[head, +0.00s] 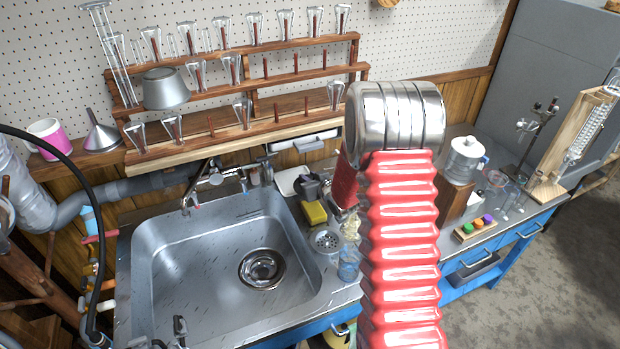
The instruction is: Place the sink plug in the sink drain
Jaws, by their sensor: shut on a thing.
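The sink drain (262,269) is a dark round opening with a shiny metal rim in the floor of the steel sink (190,290). A round grey perforated disc, which looks like the sink plug (326,241), shows just right of the sink's right rim, apart from the drain. My gripper (341,213) is small and mostly hidden behind my red arm. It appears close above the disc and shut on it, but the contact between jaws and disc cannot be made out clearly.
A faucet (215,176) stands behind the sink. A yellow sponge (315,213) and a blue glass beaker (349,265) crowd the right rim. Wooden racks (240,128) of glassware hang behind. A water jug (465,160) stands to the right. The sink basin is empty.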

